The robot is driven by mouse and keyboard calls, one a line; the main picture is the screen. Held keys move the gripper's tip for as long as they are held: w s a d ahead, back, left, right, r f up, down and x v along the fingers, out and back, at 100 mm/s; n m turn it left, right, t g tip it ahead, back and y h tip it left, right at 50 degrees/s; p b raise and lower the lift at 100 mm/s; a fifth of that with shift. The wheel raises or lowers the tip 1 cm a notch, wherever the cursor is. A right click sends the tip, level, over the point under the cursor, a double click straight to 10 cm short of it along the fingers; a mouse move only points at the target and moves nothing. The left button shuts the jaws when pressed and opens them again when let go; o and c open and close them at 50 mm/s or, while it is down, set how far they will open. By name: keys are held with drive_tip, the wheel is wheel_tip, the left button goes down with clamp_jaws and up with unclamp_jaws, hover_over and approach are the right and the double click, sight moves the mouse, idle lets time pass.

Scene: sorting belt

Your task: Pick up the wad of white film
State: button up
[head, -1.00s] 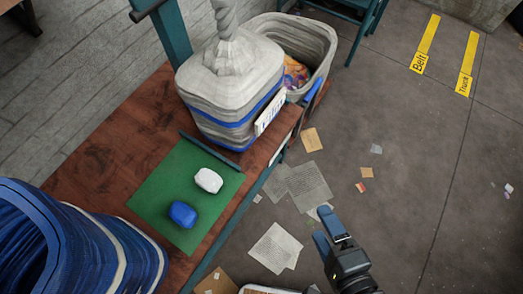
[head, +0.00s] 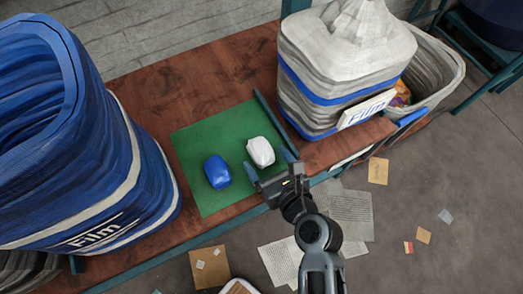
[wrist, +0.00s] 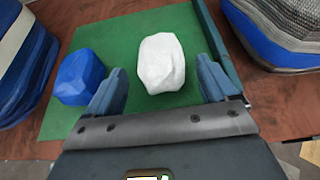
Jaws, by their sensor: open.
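The wad of white film (head: 261,152) lies on a green mat (head: 205,130) on the wooden bench. In the wrist view the white wad (wrist: 161,63) sits ahead of and between the two blue fingertips. My gripper (head: 268,168) is open, with nothing between its jaws that I can see held. It is low over the front edge of the mat, close to the white wad. A blue wad (head: 217,172) lies on the mat left of the white one; it shows left of the left finger in the wrist view (wrist: 80,77).
A large blue bin marked Film (head: 140,190) stands at the left of the bench. A tied grey sack with a Film label (head: 340,70) stands to the right. A dark bar (head: 272,120) runs along the mat's right edge. Papers (head: 350,212) litter the floor.

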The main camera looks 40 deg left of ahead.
sight(261, 152)
drive_tip(key=b+x, duration=0.1)
drive_tip(key=x, duration=0.3)
drive_tip(key=shift+w+a, duration=0.15)
drive_tip(key=shift+w, duration=0.05)
drive_tip(key=c, duration=1)
